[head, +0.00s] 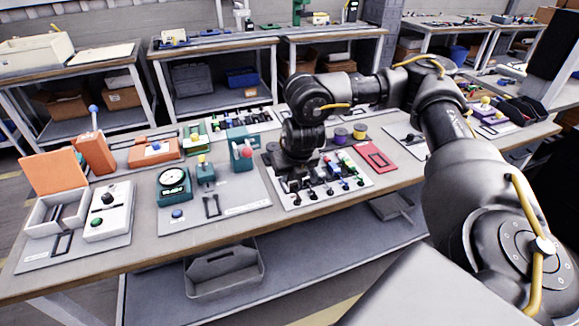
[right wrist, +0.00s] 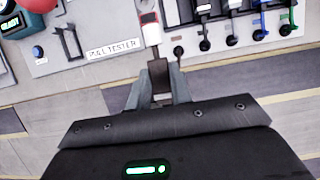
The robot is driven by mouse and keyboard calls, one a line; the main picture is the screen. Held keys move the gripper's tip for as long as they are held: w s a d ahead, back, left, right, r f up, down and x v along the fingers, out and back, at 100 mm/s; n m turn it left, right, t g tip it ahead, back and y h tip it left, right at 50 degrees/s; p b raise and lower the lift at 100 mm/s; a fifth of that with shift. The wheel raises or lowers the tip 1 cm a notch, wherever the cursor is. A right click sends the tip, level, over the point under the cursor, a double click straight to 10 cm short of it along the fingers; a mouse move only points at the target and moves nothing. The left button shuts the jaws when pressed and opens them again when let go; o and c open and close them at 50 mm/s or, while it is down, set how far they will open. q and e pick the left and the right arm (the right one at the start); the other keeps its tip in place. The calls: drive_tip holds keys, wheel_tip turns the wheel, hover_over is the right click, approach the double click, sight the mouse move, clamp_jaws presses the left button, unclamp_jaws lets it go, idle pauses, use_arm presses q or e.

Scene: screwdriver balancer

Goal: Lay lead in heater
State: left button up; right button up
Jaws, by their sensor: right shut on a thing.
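My right gripper (head: 291,180) reaches down over the lead board (head: 320,200) near the middle of the bench. In the right wrist view its fingers (right wrist: 160,92) are shut on a lead (right wrist: 151,32) with a white and red end. The lead lies between the fingertips and points away from the wrist, close to the board. The heater appears to be the pale box (head: 45,214) with a raised orange lid (head: 54,172) at the far left. It stands open, with dark bars inside. My left gripper is not in view.
Other leads with black, green and blue parts (right wrist: 260,20) lie beside the held one. The pull tester (head: 174,186) stands between the board and the heater. A white control box (head: 108,212) stands beside the heater.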

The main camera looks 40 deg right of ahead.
drive_tip(key=shift+s+a+r, duration=0.3)
drive_tip(key=shift+s+a, duration=0.15)
drive_tip(key=shift+s, duration=0.15)
drive_tip(key=shift+s+a+f+m+h, duration=0.15)
drive_tip(key=shift+a+f+m+h, duration=0.25)
drive_tip(key=shift+m, duration=0.3)
drive_tip(key=s+a+f+m+g+y, duration=0.1)
drive_tip(key=s+a+f+m+g, duration=0.3)
drive_tip(key=m, duration=1.1)
drive_tip(key=s+a+f+m+g+y, duration=0.1)
drive_tip(key=s+a+f+m+g, duration=0.4)
drive_tip(key=s+a+f+m, duration=0.4)
drive_tip(key=a+m, duration=0.1)
drive_tip(key=m, duration=0.5)
drive_tip(key=shift+a+m, duration=0.2)
drive_tip(key=shift+m, duration=0.2)
